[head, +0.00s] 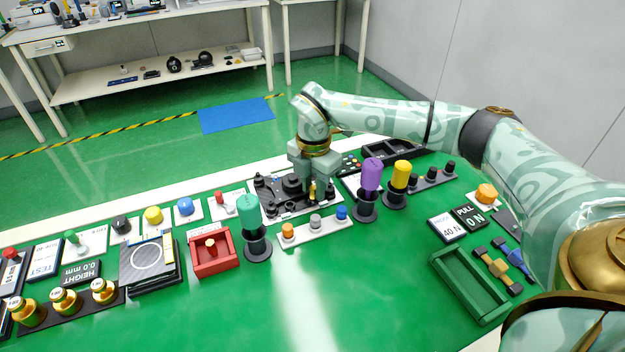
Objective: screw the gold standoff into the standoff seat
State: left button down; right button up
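My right gripper (317,188) points down over the right part of a black fixture plate (270,208) on the green table. A small gold standoff (312,191) shows between its fingertips, and the fingers look closed on it. The standoff is upright, low over the plate. The fingers hide the spot beneath it, so I cannot tell whether it touches the standoff seat. Several black round parts stand on the plate, left of the gripper. My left gripper is not in view.
A strip with orange, grey and blue knobs (315,231) lies in front of the plate. Teal (248,211), purple (371,174) and yellow (401,175) handles stand upright nearby. A red box (198,268) is at left, a green tray (447,264) at right. The front middle is clear.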

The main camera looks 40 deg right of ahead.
grip_shut()
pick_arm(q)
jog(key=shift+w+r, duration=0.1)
pick_arm(e)
jog(key=shift+r+m+p, duration=0.1)
jog(key=shift+m+p, duration=0.55)
jog(key=shift+m, duration=0.15)
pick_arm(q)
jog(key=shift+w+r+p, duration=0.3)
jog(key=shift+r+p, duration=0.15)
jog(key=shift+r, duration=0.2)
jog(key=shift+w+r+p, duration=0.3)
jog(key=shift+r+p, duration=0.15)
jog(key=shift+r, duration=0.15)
pick_arm(e)
jog(key=shift+m, duration=1.2)
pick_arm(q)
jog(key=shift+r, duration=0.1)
pick_arm(e)
jog(key=shift+m, duration=0.3)
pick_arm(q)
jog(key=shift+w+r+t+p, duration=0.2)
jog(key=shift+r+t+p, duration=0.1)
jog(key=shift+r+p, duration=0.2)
